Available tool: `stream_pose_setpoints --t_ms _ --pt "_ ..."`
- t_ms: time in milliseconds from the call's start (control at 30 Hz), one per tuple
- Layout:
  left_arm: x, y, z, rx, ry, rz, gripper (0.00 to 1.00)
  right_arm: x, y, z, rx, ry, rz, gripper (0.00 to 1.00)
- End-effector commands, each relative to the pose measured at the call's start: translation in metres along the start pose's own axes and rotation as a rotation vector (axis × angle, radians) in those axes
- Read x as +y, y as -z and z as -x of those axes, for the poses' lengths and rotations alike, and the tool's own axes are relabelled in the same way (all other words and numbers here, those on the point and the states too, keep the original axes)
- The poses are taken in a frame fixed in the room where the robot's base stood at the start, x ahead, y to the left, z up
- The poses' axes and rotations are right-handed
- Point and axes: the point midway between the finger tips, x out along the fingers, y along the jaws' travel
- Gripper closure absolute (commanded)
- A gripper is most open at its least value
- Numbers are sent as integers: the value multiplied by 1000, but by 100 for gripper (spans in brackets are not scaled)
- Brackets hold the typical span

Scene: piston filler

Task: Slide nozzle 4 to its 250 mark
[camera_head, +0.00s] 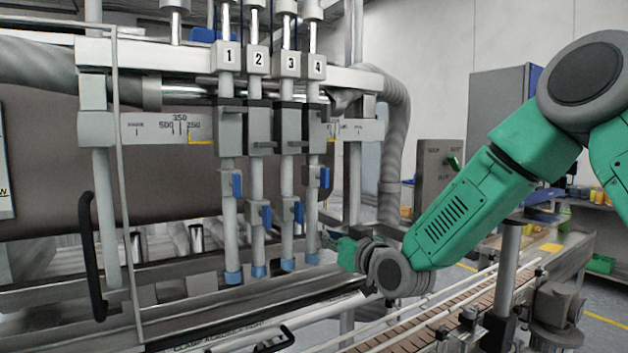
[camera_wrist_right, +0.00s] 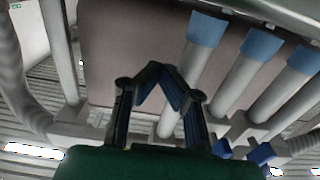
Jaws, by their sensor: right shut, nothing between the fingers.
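Nozzle 4 (camera_head: 312,214) is the rightmost of a row of upright grey nozzles, with a "4" label (camera_head: 317,72), a blue valve lever (camera_head: 325,178) and a blue tip (camera_head: 312,258). My right gripper (camera_head: 328,240) is just right of its lower tube; whether they touch is unclear. In the wrist view my right gripper (camera_wrist_right: 160,72) has its fingertips together and empty, in front of the nearest blue-tipped tube (camera_wrist_right: 206,30). The scale plate (camera_head: 153,128) left of the nozzles reads 500, 350 and 250, with yellow lines by 250. My left gripper is out of view.
Nozzles 1 (camera_head: 229,215), 2 (camera_head: 257,190) and 3 (camera_head: 287,190) hang close together left of nozzle 4. A second scale plate (camera_head: 358,130) is partly seen to the right. A conveyor (camera_head: 440,322) runs below my right arm. A grey hose (camera_head: 394,150) hangs behind.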

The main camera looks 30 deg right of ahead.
Motion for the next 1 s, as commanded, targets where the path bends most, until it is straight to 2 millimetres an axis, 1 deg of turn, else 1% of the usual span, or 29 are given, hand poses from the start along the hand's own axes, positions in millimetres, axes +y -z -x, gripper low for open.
stream_pose_setpoints --t_ms 267,700,1000 --pt "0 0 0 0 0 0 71 1 -1 0 -1 -1 -1 100" --pt "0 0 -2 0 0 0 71 -12 0 0 0 1 0 100" --pt "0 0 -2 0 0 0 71 -15 0 0 0 0 -2 100"
